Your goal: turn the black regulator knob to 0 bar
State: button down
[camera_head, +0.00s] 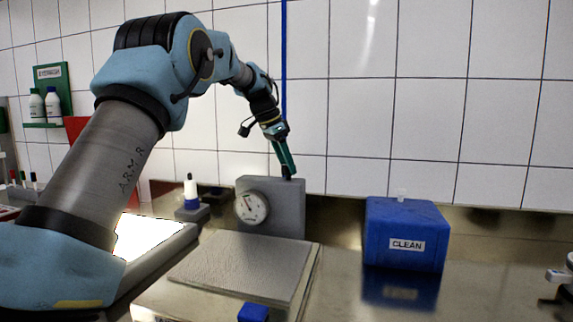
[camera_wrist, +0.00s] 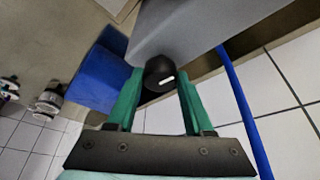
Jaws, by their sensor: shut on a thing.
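The black regulator knob (camera_wrist: 158,72) sits between the two green fingers of my gripper (camera_wrist: 160,82) in the wrist view. A short white mark shows on its face. My gripper is shut on the knob, with one finger on each side. In the head view my gripper (camera_head: 288,170) points down at the top of the grey regulator block (camera_head: 288,205), and the knob there is mostly hidden by the fingers. A round white gauge (camera_head: 252,207) is on the front of the block. Its dark needle leans up and left; the numbers are too small to read.
A blue box labelled CLEAN (camera_head: 400,225) stands right of the block. A flat grey plate (camera_head: 240,268) lies in front of it, with a small blue object (camera_head: 253,312) at its near edge. A tiled wall is behind.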

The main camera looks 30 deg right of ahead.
jog(key=n, duration=0.1)
jog(key=n+t, duration=0.1)
jog(key=n, duration=0.1)
jog(key=n+t+p, duration=0.1)
jog(key=n, duration=0.1)
jog(key=shift+s+d+r, duration=0.1)
jog(key=shift+s, duration=0.15)
jog(key=n+p, duration=0.1)
jog(key=n, duration=0.1)
jog(key=n+t+y+p, duration=0.1)
jog(key=n, duration=0.1)
jog(key=shift+d+r+n+t, duration=0.1)
jog(key=shift+n+t, duration=0.2)
jog(key=shift+n, duration=0.1)
jog(key=n+y+p, duration=0.1)
jog(key=n, duration=0.1)
jog(key=n+t+y+p, duration=0.1)
jog(key=n+p, duration=0.1)
jog(key=n, duration=0.1)
jog(key=shift+d, duration=0.1)
jog(key=shift+n+y+p, duration=0.7)
jog(key=shift+n+p, duration=0.25)
jog(key=shift+n, duration=0.85)
jog(key=shift+f+n, duration=0.2)
jog(key=shift+n, duration=0.1)
jog(key=shift+c, duration=1.4)
grip_release()
